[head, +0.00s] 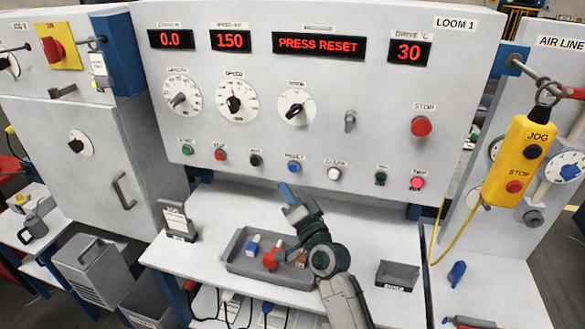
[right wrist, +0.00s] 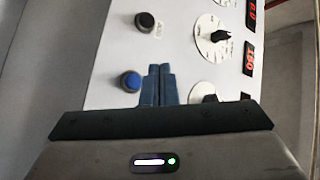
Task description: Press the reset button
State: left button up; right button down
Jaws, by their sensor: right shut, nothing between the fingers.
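The blue reset button (head: 294,167) sits in the lower row of buttons on the loom's white panel, under a small blurred label. In the right wrist view the blue button (right wrist: 130,82) stands just left of my fingers. My right gripper (head: 284,188) is shut and empty, its blue fingertips a little below the button in the head view. In the right wrist view the closed fingers (right wrist: 158,72) point up toward the panel. I see a gap beside the button; whether the tips touch the panel I cannot tell. My left gripper is not in view.
The display (head: 318,46) reads PRESS RESET. A black button (head: 256,160) and a white button (head: 334,174) flank the blue one. A red stop button (head: 421,127) is further right. A grey tray (head: 240,265) with small parts lies below on the white shelf.

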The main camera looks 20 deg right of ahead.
jog(key=shift+w+d, duration=0.75)
jog(key=shift+w, duration=0.35)
jog(key=shift+w+d, duration=0.75)
jog(key=shift+w, duration=0.35)
jog(key=shift+w+d+b, duration=0.1)
jog(key=shift+w+b, duration=0.05)
jog(key=shift+b, duration=0.2)
jog(key=shift+w+d, duration=0.1)
jog(key=shift+w, duration=0.1)
jog(key=shift+w+d, duration=0.25)
jog(key=shift+w, duration=0.1)
dwell(0.9)
jog(key=shift+s, duration=0.1)
jog(key=shift+s+a, duration=0.5)
jog(key=shift+s, duration=0.15)
jog(key=shift+s+a, duration=0.7)
jog(key=shift+s, duration=0.35)
jog(key=shift+s+a, duration=0.7)
jog(key=shift+s, duration=0.3)
